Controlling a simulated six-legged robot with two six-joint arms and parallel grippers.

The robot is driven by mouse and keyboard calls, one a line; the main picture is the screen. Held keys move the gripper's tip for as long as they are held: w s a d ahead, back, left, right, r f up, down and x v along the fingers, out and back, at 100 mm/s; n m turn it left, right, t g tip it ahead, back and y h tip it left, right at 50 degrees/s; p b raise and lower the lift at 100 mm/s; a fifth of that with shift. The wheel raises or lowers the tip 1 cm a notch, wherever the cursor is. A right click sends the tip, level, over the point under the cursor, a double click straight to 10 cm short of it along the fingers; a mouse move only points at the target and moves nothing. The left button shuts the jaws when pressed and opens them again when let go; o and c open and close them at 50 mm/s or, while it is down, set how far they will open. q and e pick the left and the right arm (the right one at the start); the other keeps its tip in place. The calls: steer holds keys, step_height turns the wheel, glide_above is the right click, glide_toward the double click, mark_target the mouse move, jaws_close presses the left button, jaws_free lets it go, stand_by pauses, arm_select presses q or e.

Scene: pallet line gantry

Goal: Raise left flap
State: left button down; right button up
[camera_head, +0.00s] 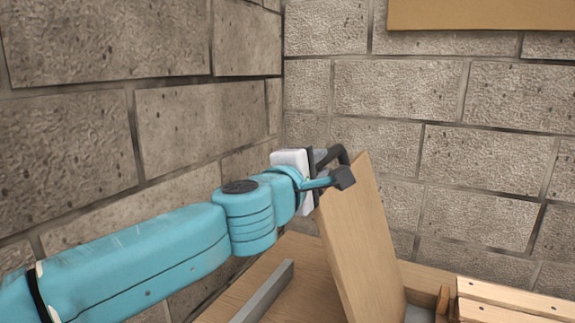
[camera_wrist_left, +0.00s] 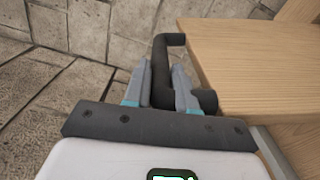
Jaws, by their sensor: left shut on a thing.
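The left flap (camera_head: 362,245) is a light wooden panel standing steeply tilted above a wooden surface. A black bar handle (camera_head: 341,152) sits at its upper left edge. My left gripper (camera_head: 330,180) reaches in from the left and is shut on this handle. In the left wrist view, the grey fingers (camera_wrist_left: 160,88) close around the dark handle (camera_wrist_left: 170,42), and the flap (camera_wrist_left: 250,65) extends to the right. Part of the handle is hidden by the fingers. My right gripper is not in view.
A wooden top (camera_head: 300,252) lies below the flap, with a grey metal strip (camera_head: 265,292) on it. Wooden slats (camera_head: 520,300) lie at the lower right. Block walls (camera_head: 150,130) stand close at the left and behind. A tan board (camera_head: 480,14) is at the top right.

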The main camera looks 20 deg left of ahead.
arm_select(q)
steer(key=shift+d+r, duration=0.2)
steer(key=shift+d, duration=0.6)
steer(key=c, duration=0.9)
jaws_free()
steer(key=shift+a, duration=0.1)
steer(key=s, duration=0.5)
steer(key=s+p, duration=0.1)
steer(key=s, duration=0.5)
steer(key=s+a, duration=0.1)
steer(key=s, duration=0.4)
steer(key=shift+s+a+p, duration=0.1)
steer(key=shift+s+p, duration=0.1)
steer(key=shift+p, duration=0.15)
